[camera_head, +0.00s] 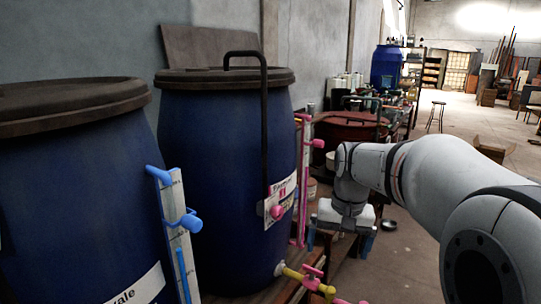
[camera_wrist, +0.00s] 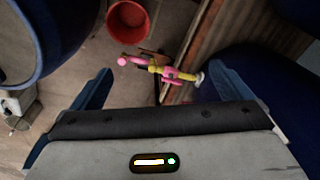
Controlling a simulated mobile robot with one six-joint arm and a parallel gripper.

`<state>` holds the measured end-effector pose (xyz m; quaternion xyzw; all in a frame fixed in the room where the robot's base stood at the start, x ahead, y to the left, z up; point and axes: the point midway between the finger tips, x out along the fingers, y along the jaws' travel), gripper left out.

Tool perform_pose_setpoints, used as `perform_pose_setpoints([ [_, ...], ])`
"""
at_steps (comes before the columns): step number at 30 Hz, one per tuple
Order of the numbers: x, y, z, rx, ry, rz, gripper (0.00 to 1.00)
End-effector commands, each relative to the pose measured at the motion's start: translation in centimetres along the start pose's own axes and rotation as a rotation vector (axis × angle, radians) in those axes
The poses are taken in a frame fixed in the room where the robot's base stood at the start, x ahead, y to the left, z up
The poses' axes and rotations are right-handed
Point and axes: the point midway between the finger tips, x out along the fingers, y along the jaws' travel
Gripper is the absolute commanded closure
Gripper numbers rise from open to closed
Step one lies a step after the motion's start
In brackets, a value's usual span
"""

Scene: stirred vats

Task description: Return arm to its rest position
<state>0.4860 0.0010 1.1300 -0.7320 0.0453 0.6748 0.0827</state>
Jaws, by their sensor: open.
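My gripper (camera_head: 340,240) hangs from my arm's wrist to the right of the middle blue vat (camera_head: 225,150) in the head view. In the wrist view my gripper's blue fingers (camera_wrist: 150,92) are spread wide apart with nothing held between them.
Another blue vat (camera_head: 70,190) with a white gauge strip (camera_head: 177,235) stands at the near left. A dark red vat (camera_head: 350,130) stands behind my gripper. A red bucket (camera_wrist: 127,20) is on the floor. Open floor (camera_head: 440,140) extends at the right.

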Motion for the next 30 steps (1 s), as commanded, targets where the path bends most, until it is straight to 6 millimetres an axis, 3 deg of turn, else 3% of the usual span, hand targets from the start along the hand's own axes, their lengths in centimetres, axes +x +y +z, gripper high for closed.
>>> perform_pose_setpoints([
  [1,-0.1,0.4,2.4,-0.019,0.021,0.002,0.02],
  [6,1.0,1.8,9.3,-0.089,0.082,0.015,0.02],
  [13,3.6,3.3,16.3,-0.164,0.144,0.029,0.02],
  [19,4.8,3.9,18.4,-0.188,0.162,0.034,0.02],
  [30,4.8,3.9,18.5,-0.188,0.162,0.034,0.02],
])
